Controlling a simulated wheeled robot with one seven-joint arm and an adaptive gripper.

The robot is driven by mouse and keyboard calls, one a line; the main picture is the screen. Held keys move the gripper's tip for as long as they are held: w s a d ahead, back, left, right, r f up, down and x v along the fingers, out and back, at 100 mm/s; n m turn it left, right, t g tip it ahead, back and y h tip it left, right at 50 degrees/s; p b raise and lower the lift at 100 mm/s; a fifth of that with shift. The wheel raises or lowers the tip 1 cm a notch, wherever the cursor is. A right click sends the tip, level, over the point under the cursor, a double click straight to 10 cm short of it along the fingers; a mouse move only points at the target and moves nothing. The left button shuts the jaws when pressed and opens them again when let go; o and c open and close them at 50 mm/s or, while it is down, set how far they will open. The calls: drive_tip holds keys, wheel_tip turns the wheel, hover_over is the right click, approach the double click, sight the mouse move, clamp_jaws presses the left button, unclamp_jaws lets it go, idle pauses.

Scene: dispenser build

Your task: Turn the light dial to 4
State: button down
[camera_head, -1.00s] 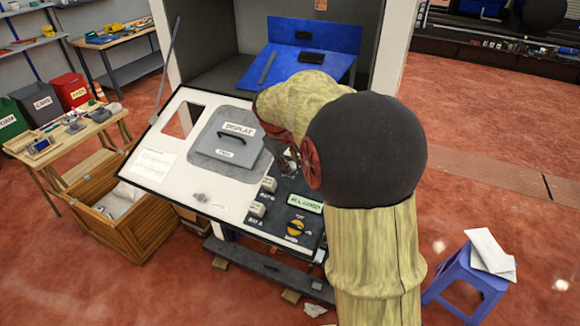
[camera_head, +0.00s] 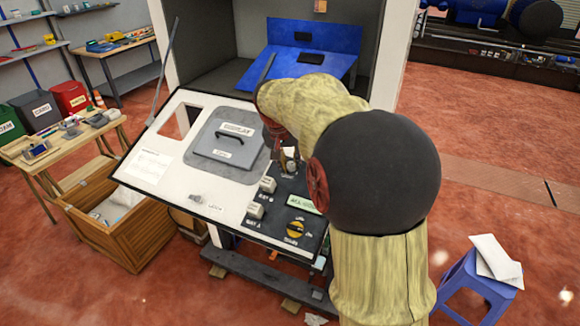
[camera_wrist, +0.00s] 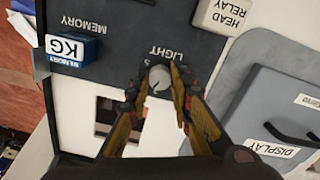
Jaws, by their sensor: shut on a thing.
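The light dial (camera_wrist: 159,80) is a small grey-white round knob on the dark control panel (camera_wrist: 125,30), under an upside-down LIGHT label in the wrist view. My gripper (camera_wrist: 161,88) has one yellow-and-black finger on each side of the dial and is shut on it. A single mark, perhaps a 5, shows beside the dial. The other numbers and the exact setting cannot be read. In the head view my gripper (camera_head: 290,162) is at the upper part of the control panel, and my arm hides part of that area; I cannot make out the dial there.
A white HEAD RELAY block (camera_wrist: 222,14) and a blue-and-white MEMORY KG block (camera_wrist: 70,49) stand near the dial. The grey DISPLAY cover (camera_head: 232,140) with a handle lies left of my gripper. A yellow-and-black dial (camera_head: 295,229) sits lower on the panel.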

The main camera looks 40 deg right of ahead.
drive_tip(key=m+b, duration=0.2)
drive_tip(key=m, duration=0.4)
drive_tip(key=shift+s+f+b, duration=0.1)
drive_tip(key=shift+f+b, duration=0.05)
drive_tip(key=shift+b, duration=0.15)
drive_tip(key=shift+m, duration=0.4)
drive_tip(key=c, duration=1.7)
unclamp_jaws()
drive_tip(key=shift+o, duration=0.6)
drive_tip(key=v, duration=1.2)
